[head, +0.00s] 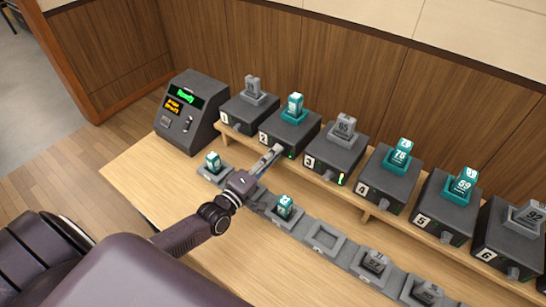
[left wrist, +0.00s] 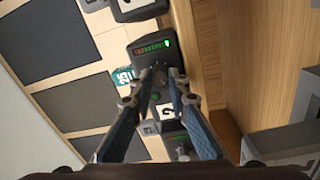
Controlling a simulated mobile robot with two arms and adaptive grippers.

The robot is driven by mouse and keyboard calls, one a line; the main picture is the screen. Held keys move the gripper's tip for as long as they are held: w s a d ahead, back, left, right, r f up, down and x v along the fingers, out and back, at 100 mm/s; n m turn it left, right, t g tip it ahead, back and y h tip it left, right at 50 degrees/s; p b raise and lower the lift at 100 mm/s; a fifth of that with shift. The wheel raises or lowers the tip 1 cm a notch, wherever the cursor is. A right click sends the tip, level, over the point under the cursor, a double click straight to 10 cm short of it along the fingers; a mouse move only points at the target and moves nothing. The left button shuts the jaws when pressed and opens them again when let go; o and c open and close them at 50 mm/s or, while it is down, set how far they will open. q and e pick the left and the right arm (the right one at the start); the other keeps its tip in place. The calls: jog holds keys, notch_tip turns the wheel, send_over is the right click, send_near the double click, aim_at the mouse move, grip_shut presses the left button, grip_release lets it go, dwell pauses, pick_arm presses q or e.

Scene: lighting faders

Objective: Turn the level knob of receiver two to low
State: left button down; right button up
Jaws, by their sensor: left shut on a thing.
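Receiver two (head: 285,137) is a dark box on the raised shelf, marked 2, with a teal-based device in its top. Its front also shows in the left wrist view (left wrist: 150,60), with a row of red-to-green lights and a green button. My left gripper (head: 277,151) is at the front of receiver two. In the left wrist view its fingertips (left wrist: 158,76) are shut on the small dark level knob, which they mostly hide. I cannot read the knob's setting. My right gripper is not in view.
Similar receivers stand beside it, such as receiver one (head: 247,112) and receiver three (head: 335,153). A console (head: 190,112) with a lit screen stands at the left. A row of grey trays (head: 324,239), some holding devices, lies in front on the wooden table (head: 140,180).

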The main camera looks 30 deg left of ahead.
pick_arm(q)
jog(key=shift+s+d+f+n+b, duration=0.1)
jog(key=shift+f+n+b, duration=0.1)
jog(key=shift+n, duration=0.45)
jog(key=shift+f+n+b, duration=0.1)
jog(key=shift+n+b, duration=0.1)
jog(key=shift+n, duration=0.45)
jog(key=c, duration=1.8)
grip_release()
jog(key=shift+r, duration=0.1)
jog(key=shift+c, duration=0.2)
jog(key=shift+r, duration=0.1)
jog(key=shift+r, duration=0.1)
